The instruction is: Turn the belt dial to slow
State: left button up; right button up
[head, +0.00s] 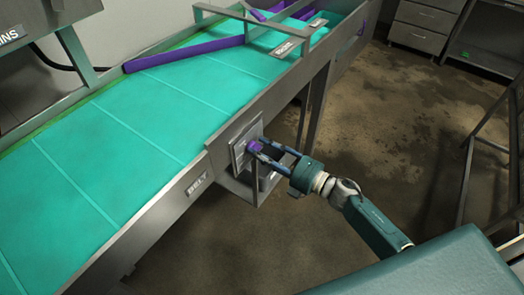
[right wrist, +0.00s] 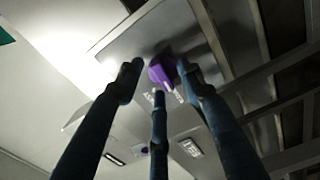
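The belt dial is a small purple knob (head: 254,146) on a grey panel (head: 238,158) fixed to the conveyor's side, right of a BELT label (head: 197,183). My right gripper (head: 258,150) reaches it from the right. In the right wrist view the dial (right wrist: 162,70) sits between the tips of the three dark fingers (right wrist: 160,79). The fingers are spread, with small gaps seen between the side fingertips and the knob. Small pale markings show on the panel near the dial, too blurred to read. The dial's pointer direction cannot be told. My left gripper is out of view.
The teal conveyor belt (head: 150,105) runs diagonally, with purple guide bars (head: 184,55) and a metal frame over it. The floor (head: 380,125) right of the conveyor is open; drawers (head: 420,25) stand at the back.

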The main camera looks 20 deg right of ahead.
jog(key=v, duration=1.2)
dwell(0.3)
jog(key=s+d+f+m+g+h, duration=0.1)
jog(key=s+d+f+m+h, duration=0.3)
jog(key=f, duration=0.6)
jog(key=s+d+f+m+g+h, duration=0.15)
jog(key=f+m, duration=0.35)
jog(key=f, duration=0.5)
jog(key=s+d+f+m+h, duration=0.25)
jog(key=f+m+h, duration=0.2)
jog(key=f, duration=0.55)
jog(key=s+a+f+m+g+h, duration=0.1)
jog(key=s+f+m+g, duration=0.2)
jog(key=s+f, duration=0.35)
jog(key=s+a+f+m+g, duration=0.2)
jog(key=s+f, duration=0.4)
jog(key=s, duration=0.2)
jog(key=s+a+f+m+g, duration=0.2)
jog(key=s+a+f, duration=0.1)
jog(key=s, duration=0.6)
jog(key=s+a+f+m+g, duration=0.1)
jog(key=s+a+f+g, duration=0.2)
jog(key=s, duration=0.6)
jog(key=shift+s+f+m+g, duration=0.3)
jog(key=shift+f+m+g, duration=0.05)
jog(key=shift+f, duration=0.15)
